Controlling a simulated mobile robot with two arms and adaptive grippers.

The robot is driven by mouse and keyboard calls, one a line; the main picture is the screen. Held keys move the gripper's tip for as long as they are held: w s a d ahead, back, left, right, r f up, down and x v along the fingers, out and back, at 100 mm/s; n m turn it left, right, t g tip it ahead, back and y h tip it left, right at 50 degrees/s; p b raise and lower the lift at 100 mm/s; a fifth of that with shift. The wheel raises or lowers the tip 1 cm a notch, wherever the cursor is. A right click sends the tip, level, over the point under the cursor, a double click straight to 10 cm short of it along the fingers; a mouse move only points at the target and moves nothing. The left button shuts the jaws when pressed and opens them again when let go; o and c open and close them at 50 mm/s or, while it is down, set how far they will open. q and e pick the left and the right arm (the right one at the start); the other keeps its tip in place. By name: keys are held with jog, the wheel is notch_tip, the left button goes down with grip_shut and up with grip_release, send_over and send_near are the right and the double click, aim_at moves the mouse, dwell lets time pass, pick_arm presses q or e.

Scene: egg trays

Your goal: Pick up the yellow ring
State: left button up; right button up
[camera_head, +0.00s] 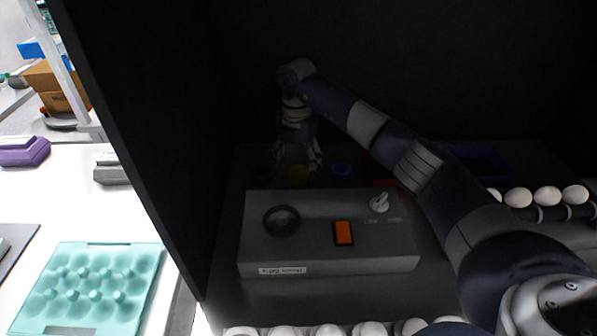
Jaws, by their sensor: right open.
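The yellow ring (298,175) lies on the dark surface inside the black enclosure, behind the grey control box, and is dim in the shadow. My right gripper (300,168) reaches down at the ring from above, with its arm coming in from the right. Its jaws are open. One finger shows just right of the ring; I cannot tell whether the fingers touch it. A blue ring (342,169) lies to the right of the yellow one. A dark green ring (262,172) lies to the left, hardly visible. My left gripper is not in view.
The grey control box (318,256) with a knob, an orange switch and a round dark dial stands in front of the rings. White eggs (547,196) sit on rollers at the right. A black wall (150,130) stands left; a teal egg tray (150,262) lies outside it.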

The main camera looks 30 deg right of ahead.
notch_tip(320, 180, down, 2)
jog(key=shift+c, duration=0.6)
jog(key=c, duration=1)
jog(key=shift+r, duration=0.1)
